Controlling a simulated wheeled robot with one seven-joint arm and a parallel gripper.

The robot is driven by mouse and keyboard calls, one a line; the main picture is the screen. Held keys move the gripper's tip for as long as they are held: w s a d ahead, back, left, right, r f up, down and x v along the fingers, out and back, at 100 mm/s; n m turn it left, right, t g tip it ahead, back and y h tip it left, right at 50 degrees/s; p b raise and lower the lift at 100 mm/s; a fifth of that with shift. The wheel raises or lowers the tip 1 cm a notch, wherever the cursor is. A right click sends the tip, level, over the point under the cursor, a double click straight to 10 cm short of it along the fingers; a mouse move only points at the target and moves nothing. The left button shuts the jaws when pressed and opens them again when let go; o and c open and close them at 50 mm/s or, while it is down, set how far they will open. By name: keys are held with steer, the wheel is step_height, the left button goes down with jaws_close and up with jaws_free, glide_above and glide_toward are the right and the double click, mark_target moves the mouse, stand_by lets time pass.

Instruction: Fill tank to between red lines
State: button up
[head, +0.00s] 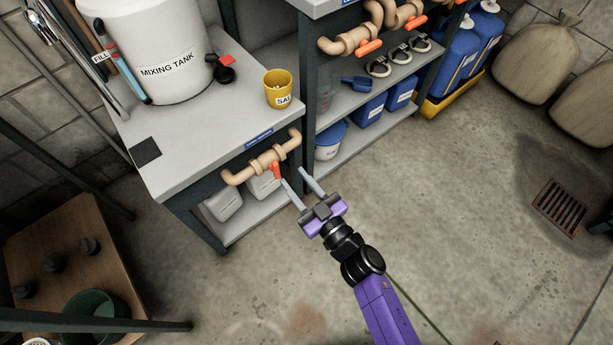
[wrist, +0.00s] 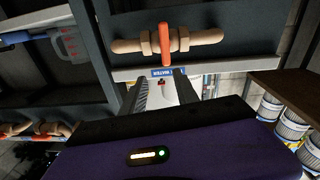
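The white mixing tank (head: 165,75) stands on the grey bench at the upper left. A slim sight tube (head: 128,77) with a FILL label runs up its left side; blue shows in it, but its lines are too small to read. A beige pipe valve (head: 243,174) with an orange handle (head: 277,171) is on the bench front. In the wrist view the orange handle (wrist: 165,44) crosses the pipe, above a blue WATER label (wrist: 169,72). My gripper (head: 293,177) is open and empty, its fingertips close to the handle; contact cannot be told.
Two similar orange-handled valves (head: 347,43) are on the bench to the right. A yellow salt tub (head: 279,88) and a black-and-red fitting (head: 222,70) are by the tank. A wooden table (head: 60,255) stands at lower left.

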mark_target(278, 171)
steer(key=shift+m+g, duration=0.4)
steer(key=shift+g, duration=0.1)
steer(key=w+a+f+b, duration=0.1)
steer(key=w+a+b, duration=0.1)
steer(key=w+a, duration=0.1)
steer(key=w+a+f+b, duration=0.1)
steer(key=w, duration=0.1)
steer(key=shift+a+f, duration=0.15)
steer(key=shift+f, duration=0.15)
steer(key=shift+s, duration=0.1)
jaws_close()
